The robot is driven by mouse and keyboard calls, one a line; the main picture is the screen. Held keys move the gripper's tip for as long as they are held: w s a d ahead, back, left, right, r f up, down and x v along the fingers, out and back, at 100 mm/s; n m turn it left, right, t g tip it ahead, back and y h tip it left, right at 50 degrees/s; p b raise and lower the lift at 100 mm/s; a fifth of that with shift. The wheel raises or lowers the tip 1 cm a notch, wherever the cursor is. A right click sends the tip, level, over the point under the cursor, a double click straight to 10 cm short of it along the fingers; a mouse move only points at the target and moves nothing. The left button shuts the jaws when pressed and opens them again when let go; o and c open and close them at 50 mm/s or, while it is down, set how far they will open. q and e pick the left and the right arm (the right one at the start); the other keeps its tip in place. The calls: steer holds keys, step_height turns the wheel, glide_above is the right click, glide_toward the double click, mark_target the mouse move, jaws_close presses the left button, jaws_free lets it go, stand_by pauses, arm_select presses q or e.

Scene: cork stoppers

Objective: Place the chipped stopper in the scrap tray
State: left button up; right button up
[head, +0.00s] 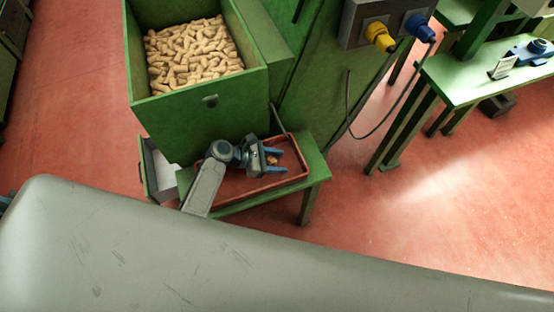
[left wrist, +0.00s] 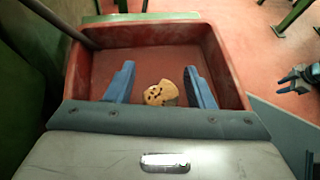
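The chipped stopper (left wrist: 158,94) is a tan cork with dark specks and a notch in its upper right edge. It appears to lie on the floor of the red tray (left wrist: 235,75), between the blue fingers of my left gripper (left wrist: 160,69), with a gap on each side. In the head view my left gripper (head: 283,161) reaches over the tray (head: 283,185), fingers apart, and the stopper (head: 272,160) shows small between them. My right gripper (left wrist: 287,83) shows at the right edge of the left wrist view, its two blue fingers apart and empty.
The tray stands on a green bench (head: 315,170). A green bin (head: 205,125) full of corks (head: 195,55) stands behind it. A machine with yellow and blue plugs (head: 380,37) and a hanging cable is behind right. Open red floor (head: 430,220) lies to the right.

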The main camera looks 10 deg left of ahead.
arm_select(q)
steer(key=shift+r, duration=0.1)
steer(key=v, duration=1.2)
